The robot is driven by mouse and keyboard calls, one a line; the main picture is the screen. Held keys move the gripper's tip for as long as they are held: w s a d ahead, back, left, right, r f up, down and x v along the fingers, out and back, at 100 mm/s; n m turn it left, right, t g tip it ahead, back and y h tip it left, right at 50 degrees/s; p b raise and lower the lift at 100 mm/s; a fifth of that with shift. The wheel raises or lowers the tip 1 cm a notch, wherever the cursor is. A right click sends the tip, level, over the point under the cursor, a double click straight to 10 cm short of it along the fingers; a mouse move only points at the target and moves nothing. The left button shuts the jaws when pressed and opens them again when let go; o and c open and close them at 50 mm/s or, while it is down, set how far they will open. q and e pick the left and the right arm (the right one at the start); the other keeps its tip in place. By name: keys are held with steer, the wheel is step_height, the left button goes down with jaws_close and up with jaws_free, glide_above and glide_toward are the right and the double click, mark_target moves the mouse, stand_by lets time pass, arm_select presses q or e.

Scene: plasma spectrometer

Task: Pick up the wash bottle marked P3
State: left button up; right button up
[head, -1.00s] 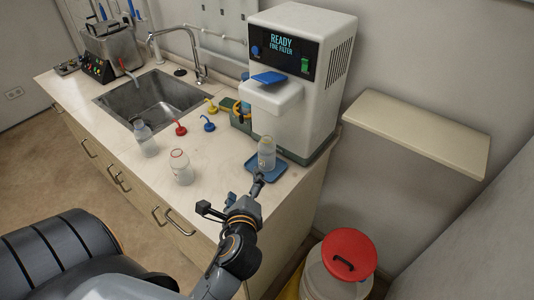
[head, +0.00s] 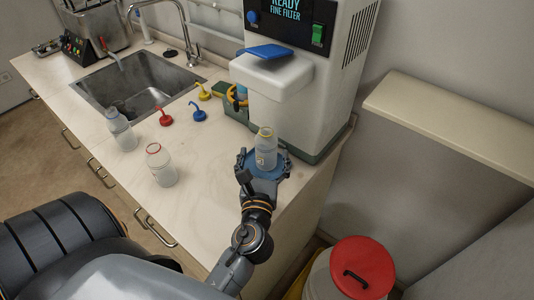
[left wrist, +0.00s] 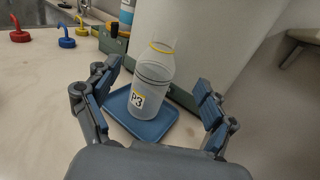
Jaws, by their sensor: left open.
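The clear wash bottle marked P3 (left wrist: 150,90) stands upright and uncapped on a small blue tray (left wrist: 163,127) in the left wrist view. It has a yellow ring at its neck and a black P3 label facing that camera. In the head view the bottle (head: 265,150) stands on the counter in front of the white machine. My left gripper (left wrist: 158,82) is open, with one finger on each side of the bottle and visible gaps between. In the head view the gripper (head: 262,163) partly hides the tray. My right gripper is out of view.
Two other bottles, one red-ringed (head: 161,165) and one blue-ringed (head: 120,130), stand to the left. Red (head: 165,117), blue (head: 198,112) and yellow (head: 202,91) spouted caps lie near the sink (head: 140,85). The white machine (head: 285,85) rises close behind the bottle.

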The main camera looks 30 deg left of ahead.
mark_target(265, 161)
arm_select(q)
steer(key=f+b, duration=0.1)
steer(key=f, duration=0.2)
steer(key=f+b, duration=0.1)
steer(key=f, duration=0.3)
steer(key=shift+s, duration=0.2)
steer(key=shift+w+a+r, duration=0.1)
steer(key=shift+w+r, duration=0.05)
steer(key=shift+w, duration=0.15)
steer(key=shift+w+a, duration=0.3)
steer(key=shift+w, duration=0.25)
steer(key=p+x, duration=0.1)
steer(key=x, duration=0.4)
steer(key=shift+p, duration=0.35)
steer(key=shift+w+a, duration=0.25)
steer(key=shift+w, duration=0.1)
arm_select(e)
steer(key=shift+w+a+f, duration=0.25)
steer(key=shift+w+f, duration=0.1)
